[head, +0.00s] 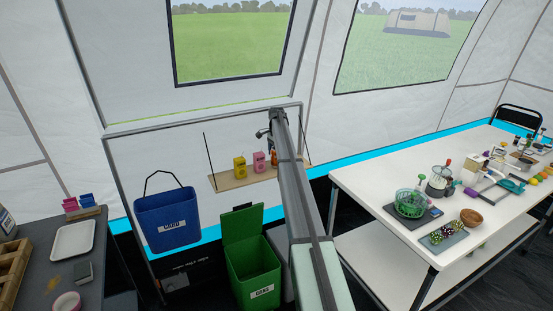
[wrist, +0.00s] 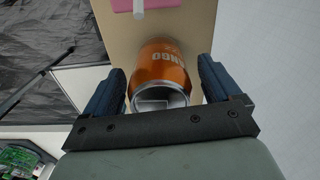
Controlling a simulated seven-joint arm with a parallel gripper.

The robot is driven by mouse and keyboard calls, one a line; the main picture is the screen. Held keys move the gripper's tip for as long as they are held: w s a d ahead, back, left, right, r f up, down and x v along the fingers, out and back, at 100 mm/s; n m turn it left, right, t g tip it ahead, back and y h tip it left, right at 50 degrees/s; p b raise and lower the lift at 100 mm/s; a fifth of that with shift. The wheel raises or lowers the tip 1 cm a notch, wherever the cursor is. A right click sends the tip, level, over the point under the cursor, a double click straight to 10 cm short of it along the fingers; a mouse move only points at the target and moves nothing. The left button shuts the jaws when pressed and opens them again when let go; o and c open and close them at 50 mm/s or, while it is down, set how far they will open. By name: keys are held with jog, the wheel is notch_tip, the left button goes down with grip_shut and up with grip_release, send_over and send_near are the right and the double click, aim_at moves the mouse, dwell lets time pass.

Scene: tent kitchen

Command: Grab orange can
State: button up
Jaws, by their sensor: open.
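The orange can (wrist: 160,66) is in the wrist view, on the tan shelf, with its silver end toward my gripper. My gripper (wrist: 160,85) is open, with one dark finger on each side of the can. A gap shows between the can and each finger. In the head view the orange can (head: 274,159) is a small shape at the right part of the hanging shelf (head: 228,183), partly beside my arm. My gripper (head: 268,135) is small and dark there, and its fingers cannot be made out clearly.
A pink carton (head: 259,162) and a yellow carton (head: 239,167) stand left of the can on the shelf. A blue bin (head: 167,215) and an open green bin (head: 252,275) are below. A white table (head: 370,190) with many items is at right.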

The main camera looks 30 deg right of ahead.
jog(key=shift+f, duration=0.9)
jog(key=shift+c, duration=0.4)
jog(key=c, duration=1)
jog(key=shift+c, duration=0.2)
jog(key=shift+r, duration=0.1)
